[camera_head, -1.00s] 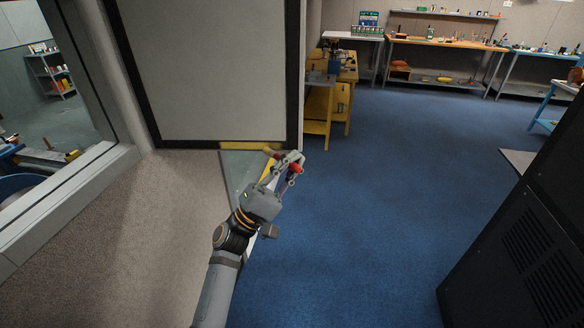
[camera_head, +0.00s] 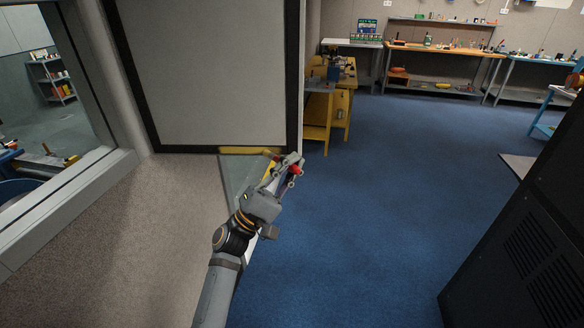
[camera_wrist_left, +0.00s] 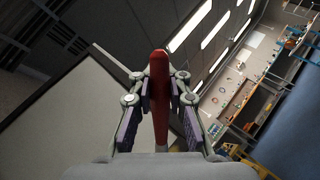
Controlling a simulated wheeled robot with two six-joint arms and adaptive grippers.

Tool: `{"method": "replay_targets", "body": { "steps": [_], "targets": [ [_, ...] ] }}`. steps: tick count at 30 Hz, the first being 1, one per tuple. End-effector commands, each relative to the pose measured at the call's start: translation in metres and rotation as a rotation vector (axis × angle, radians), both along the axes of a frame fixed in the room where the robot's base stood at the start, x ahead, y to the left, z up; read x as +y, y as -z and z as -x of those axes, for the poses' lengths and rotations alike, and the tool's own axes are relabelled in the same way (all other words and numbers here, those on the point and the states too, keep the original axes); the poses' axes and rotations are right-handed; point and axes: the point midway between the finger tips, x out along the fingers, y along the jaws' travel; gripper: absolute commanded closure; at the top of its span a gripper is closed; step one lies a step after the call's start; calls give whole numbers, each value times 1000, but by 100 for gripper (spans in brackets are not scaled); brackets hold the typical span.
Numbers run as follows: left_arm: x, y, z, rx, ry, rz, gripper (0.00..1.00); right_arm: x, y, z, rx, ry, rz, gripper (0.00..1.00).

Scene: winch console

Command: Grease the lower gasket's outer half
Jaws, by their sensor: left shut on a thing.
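A large pale panel (camera_head: 210,75) with a black border stands at the upper left of the head view. The border's lower stretch (camera_head: 185,149) runs along its bottom edge, and I take it for the lower gasket. A yellow strip (camera_head: 240,151) shows along the right part of that edge; I cannot tell whether it is grease or paint. My left gripper (camera_head: 293,163) is at the panel's lower right corner, shut on a red-handled tool (camera_wrist_left: 159,85). The tool's working end is not clear, and I cannot tell whether it touches the gasket. My right gripper is not in view.
A grey-framed window (camera_head: 75,180) stands at the left. A yellow bench (camera_head: 340,95) is beyond the panel's right edge. A dark vented cabinet (camera_head: 530,240) fills the lower right. Blue floor (camera_head: 400,180) between them is clear.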

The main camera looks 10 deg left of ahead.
Motion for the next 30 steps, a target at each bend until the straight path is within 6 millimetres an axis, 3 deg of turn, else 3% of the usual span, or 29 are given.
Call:
{"method": "replay_targets", "body": {
  "steps": [11, 24, 30],
  "targets": [
    [1, 0, -6, 1, -1, 0, 100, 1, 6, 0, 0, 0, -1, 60],
    [-29, 0, -9, -2, -1, 1, 100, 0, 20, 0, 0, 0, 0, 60],
    [-31, -1, -9, -1, 0, 1, 100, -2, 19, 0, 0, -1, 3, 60]
  ]
}}
